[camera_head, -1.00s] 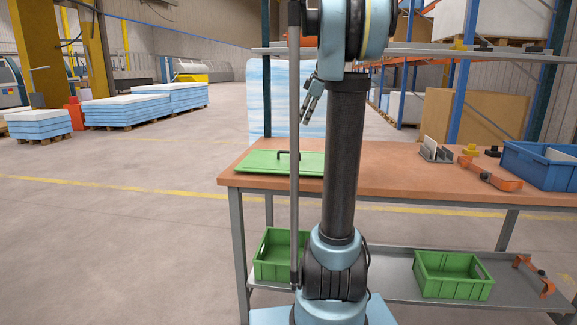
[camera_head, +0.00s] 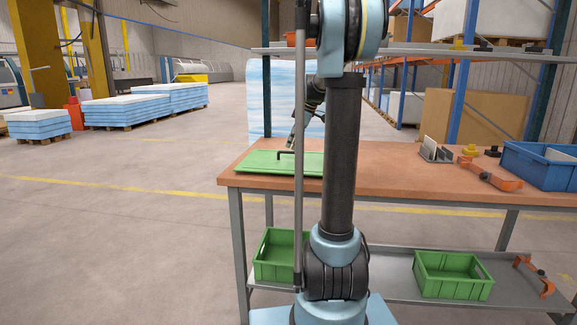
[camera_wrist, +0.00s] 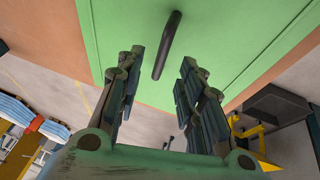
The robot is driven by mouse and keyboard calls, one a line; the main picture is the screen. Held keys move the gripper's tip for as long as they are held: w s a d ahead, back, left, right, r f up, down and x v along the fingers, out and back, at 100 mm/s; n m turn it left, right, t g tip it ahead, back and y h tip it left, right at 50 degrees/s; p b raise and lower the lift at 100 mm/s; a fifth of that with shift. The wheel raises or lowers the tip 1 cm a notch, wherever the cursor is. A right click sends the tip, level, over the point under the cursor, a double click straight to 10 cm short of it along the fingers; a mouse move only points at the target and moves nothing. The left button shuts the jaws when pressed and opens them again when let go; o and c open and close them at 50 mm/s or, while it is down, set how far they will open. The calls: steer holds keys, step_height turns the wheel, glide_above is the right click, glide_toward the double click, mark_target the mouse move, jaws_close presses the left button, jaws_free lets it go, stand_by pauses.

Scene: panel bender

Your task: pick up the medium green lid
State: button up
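The green lid (camera_head: 259,163) lies flat on the left end of the wooden workbench top. It has a dark bar handle (camera_head: 287,153) on top, partly hidden behind my arm in the head view. In the wrist view the lid (camera_wrist: 240,40) fills the upper middle, and its handle (camera_wrist: 167,45) stands between and beyond the fingertips. My gripper (camera_wrist: 158,75) is open, with a finger on each side of the handle's line and nothing held. In the head view my gripper (camera_head: 292,142) points down just above the lid, near the handle.
The workbench (camera_head: 400,175) carries a blue bin (camera_head: 540,168), an orange clamp (camera_head: 490,176) and a grey slotted holder (camera_head: 435,152) on the right. Green crates (camera_head: 453,276) stand on the lower shelf. The bench's middle looks clear.

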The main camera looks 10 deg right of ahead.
mark_target(289, 158)
steer(key=x, duration=0.5)
steer(key=shift+d, duration=0.1)
jaws_close()
